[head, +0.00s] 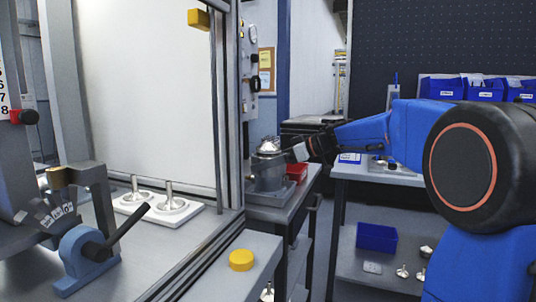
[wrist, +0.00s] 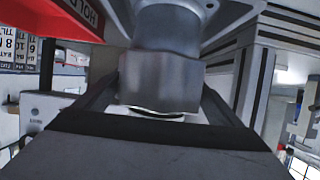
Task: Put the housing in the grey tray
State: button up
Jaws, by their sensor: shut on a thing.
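My gripper (head: 300,151) reaches in from the right at the cart in the middle of the head view. It is shut on a silver-grey metal housing (head: 269,146). In the wrist view the housing (wrist: 160,80) sits between the two fingers, its wide blocky part nearest the camera. The tray's inside is hidden.
A red tray (head: 297,171) stands close beside the grey one; its lettered red wall (wrist: 85,15) shows in the wrist view. Two stemmed parts stand on white pads (head: 160,208) in the machine at left. More parts lie on a shelf (head: 378,270) at lower right.

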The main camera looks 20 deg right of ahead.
jog(key=shift+f, duration=0.15)
jog(key=o, duration=1.9)
jog(key=shift+f, duration=0.1)
jog(key=shift+c, duration=0.2)
jog(key=shift+r, duration=0.2)
jog(key=v, duration=1.2)
